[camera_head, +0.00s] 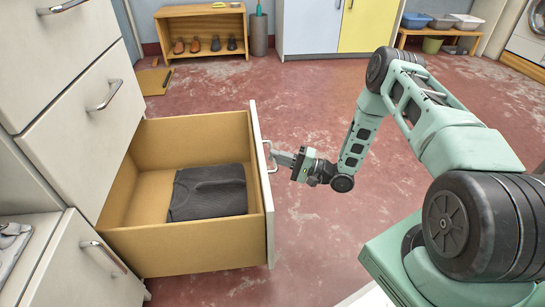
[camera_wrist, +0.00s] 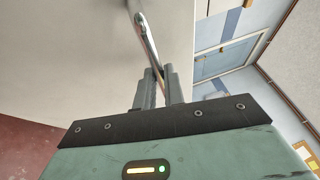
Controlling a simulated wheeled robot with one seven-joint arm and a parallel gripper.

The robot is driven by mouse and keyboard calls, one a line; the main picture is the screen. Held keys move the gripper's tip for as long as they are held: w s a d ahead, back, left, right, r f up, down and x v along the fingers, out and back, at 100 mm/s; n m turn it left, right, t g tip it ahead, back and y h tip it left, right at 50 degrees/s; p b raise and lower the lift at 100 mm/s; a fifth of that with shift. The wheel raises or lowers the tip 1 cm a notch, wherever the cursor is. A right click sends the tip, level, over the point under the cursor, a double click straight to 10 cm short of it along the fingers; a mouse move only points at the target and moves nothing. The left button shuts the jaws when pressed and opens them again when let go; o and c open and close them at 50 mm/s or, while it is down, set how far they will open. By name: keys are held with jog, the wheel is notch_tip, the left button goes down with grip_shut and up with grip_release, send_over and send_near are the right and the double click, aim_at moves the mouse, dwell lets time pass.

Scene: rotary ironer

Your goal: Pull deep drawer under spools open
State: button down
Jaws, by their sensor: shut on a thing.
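The deep drawer (camera_head: 180,242) stands pulled well out of the cabinet in the head view. It is a tan box with a white front (camera_head: 262,180), and a folded dark cloth (camera_head: 208,192) lies inside it. My gripper (camera_head: 274,158) is at the outer side of the drawer front. In the wrist view my gripper (camera_wrist: 160,80) is shut on the metal bar handle (camera_wrist: 147,38) of the drawer, with a finger on each side of the bar. No spools show in these frames.
The white cabinet (camera_head: 60,50) has closed drawers above and beside the open one. A wooden shoe rack (camera_head: 203,22) stands at the back, and a bench (camera_head: 440,34) with tubs is at the back right. The red floor (camera_head: 310,110) around the drawer is mostly clear.

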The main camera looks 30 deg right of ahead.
jog(key=c, duration=1.5)
grip_release()
jog(key=p+v, duration=0.4)
jog(key=v, duration=1.3)
jog(key=shift+f, duration=0.15)
jog(key=shift+s+d, duration=0.1)
